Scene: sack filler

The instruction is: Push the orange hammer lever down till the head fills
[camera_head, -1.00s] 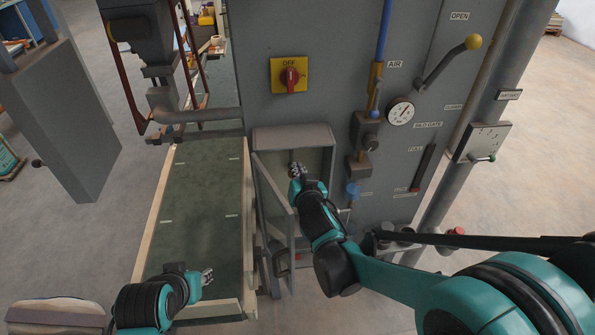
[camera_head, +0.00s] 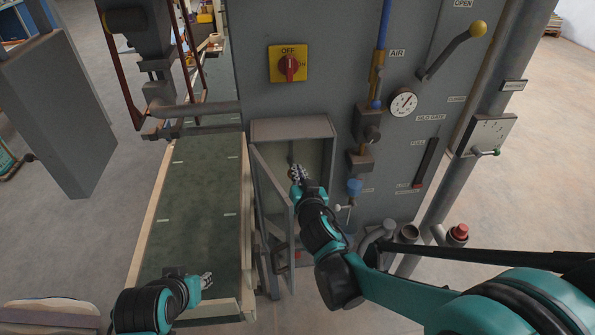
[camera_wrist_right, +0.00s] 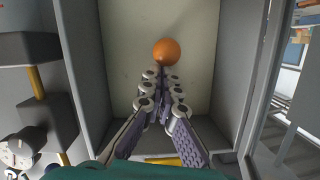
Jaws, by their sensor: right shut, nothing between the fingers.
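The hammer lever shows in the right wrist view as an orange ball knob (camera_wrist_right: 166,51) inside an open grey box. Its stem is mostly hidden behind my fingers. My right gripper (camera_wrist_right: 161,78) is shut and empty, with its fingertips just below the knob in that view; I cannot tell if they touch it. In the head view my right gripper (camera_head: 297,172) reaches into the box (camera_head: 290,128), and the orange knob cannot be made out. My left gripper (camera_head: 207,280) is low over the green-topped bench, too small to judge its jaws.
The box's door (camera_head: 273,188) stands open on the left, close to my right wrist. A red switch (camera_head: 289,66), a gauge (camera_head: 403,102) and a yellow-knobbed lever (camera_head: 454,48) are on the panel. The green bench (camera_head: 195,205) is clear.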

